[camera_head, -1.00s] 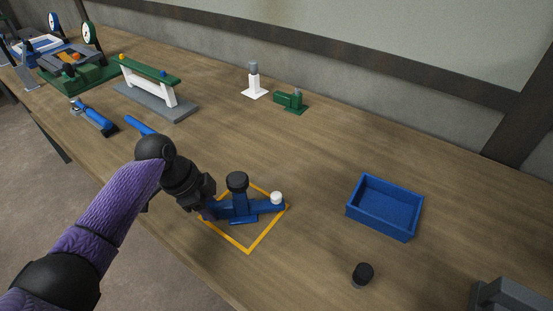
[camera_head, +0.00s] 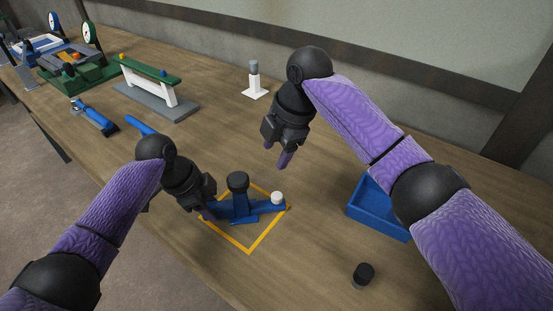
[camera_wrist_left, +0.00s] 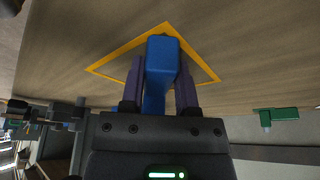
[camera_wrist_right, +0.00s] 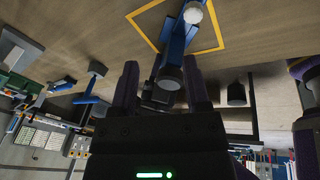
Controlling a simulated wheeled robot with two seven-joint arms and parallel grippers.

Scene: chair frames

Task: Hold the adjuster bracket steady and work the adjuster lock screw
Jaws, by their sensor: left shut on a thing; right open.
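The blue adjuster bracket (camera_head: 243,210) lies inside a yellow square outline on the bench. A black round knob (camera_head: 237,181) stands up from its middle, and a white round cap (camera_head: 277,197) sits at its right end. Which of these is the lock screw I cannot tell. My left gripper (camera_head: 208,210) is shut on the bracket's left end; the left wrist view shows the blue bar (camera_wrist_left: 161,65) between its fingers. My right gripper (camera_head: 281,160) is open and empty, above and behind the bracket. In the right wrist view the black knob (camera_wrist_right: 169,76) appears between its fingers, apart from them.
A blue bin (camera_head: 376,215) stands to the right, partly hidden by my right arm. A small black cylinder (camera_head: 363,273) stands in front of it. Bench between bracket and bin is clear.

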